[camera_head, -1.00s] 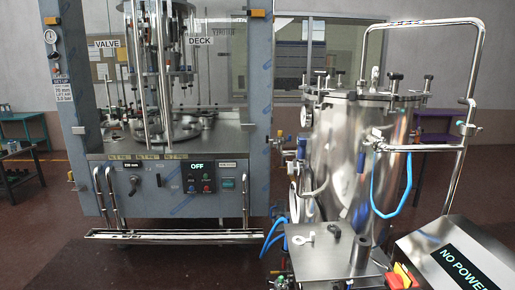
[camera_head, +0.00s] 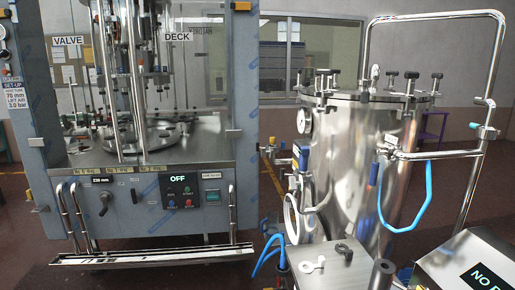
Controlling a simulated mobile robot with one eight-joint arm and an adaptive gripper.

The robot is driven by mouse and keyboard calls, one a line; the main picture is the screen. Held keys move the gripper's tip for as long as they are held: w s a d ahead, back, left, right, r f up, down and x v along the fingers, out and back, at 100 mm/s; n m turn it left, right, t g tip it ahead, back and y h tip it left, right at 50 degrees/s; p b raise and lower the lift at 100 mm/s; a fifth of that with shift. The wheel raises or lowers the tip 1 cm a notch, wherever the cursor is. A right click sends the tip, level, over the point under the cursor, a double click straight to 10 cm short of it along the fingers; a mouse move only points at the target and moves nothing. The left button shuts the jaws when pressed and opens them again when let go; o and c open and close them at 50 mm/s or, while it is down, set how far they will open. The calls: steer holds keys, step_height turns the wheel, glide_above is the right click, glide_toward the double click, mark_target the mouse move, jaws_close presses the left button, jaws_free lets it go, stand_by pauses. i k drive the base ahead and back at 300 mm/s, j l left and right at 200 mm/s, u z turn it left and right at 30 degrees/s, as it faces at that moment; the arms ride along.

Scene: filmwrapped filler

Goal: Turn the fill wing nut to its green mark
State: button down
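I cannot pick out the fill wing nut or its green mark for certain. The blue-grey filling machine (camera_head: 47,115) stands at left, with a control panel (camera_head: 181,190) reading OFF and a dark knob (camera_head: 104,198) left of it. Below its deck are several small labels too small to read fully. A white winged piece (camera_head: 312,265) and a dark one (camera_head: 343,249) lie on a metal box top (camera_head: 335,275) at the bottom; I cannot tell whether either is the nut. My gripper is not in view.
A steel tank (camera_head: 352,160) with clamp knobs and a tall rail handle (camera_head: 496,70) fills the right. Blue hoses (camera_head: 428,200) hang beside it. A low steel rail (camera_head: 150,256) runs along the machine's front. Red-brown floor (camera_head: 25,262) shows at lower left.

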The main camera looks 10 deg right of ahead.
mark_target(264, 152)
steer(key=i, duration=0.5)
steer(key=i+j, duration=0.55)
steer(key=j, duration=0.25)
steer(key=i+j, duration=0.3)
steer(key=j+z, duration=0.05)
